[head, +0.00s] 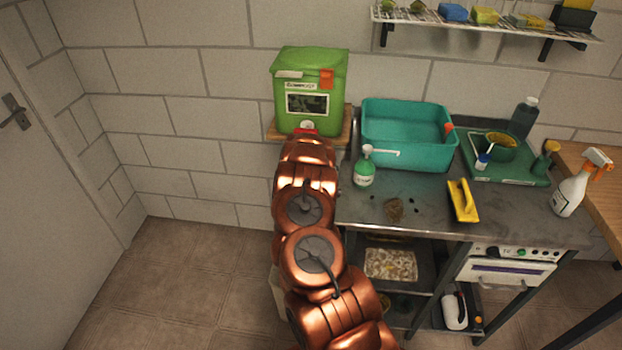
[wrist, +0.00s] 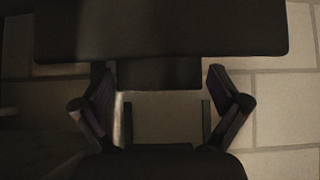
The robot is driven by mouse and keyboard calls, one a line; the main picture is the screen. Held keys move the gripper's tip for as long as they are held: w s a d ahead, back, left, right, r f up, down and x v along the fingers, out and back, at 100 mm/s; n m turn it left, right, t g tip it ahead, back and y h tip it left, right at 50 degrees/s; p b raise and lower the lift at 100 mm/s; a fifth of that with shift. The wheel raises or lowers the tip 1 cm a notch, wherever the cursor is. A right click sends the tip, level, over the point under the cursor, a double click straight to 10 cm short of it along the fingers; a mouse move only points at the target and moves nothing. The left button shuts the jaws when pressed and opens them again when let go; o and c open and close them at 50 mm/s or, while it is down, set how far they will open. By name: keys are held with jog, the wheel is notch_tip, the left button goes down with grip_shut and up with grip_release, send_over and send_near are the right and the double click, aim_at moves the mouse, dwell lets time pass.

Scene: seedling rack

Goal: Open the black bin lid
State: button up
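No black bin can be made out in the head view, where my copper arm covers the floor in front of the workbench. In the wrist view a wide dark flat panel (wrist: 160,28) with a straight edge crosses the top, with a narrower dark part below it. I cannot tell for sure whether it is the bin lid. The fingertips point toward the panel; contact cannot be told. In the head view the gripper is hidden behind the arm.
A green box (head: 310,105) stands on a small wooden shelf (head: 270,133) at the arm's far end. The metal workbench (head: 430,218) at right carries a teal basin (head: 408,160), a green pump bottle (head: 364,172) and a yellow tool (head: 463,201). Tiled floor (head: 185,275) at left is clear.

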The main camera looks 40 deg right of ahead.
jog(key=shift+s+a+f, duration=0.1)
jog(key=shift+f, duration=0.05)
jog(key=v, duration=1.2)
dwell(0.5)
dwell(0.3)
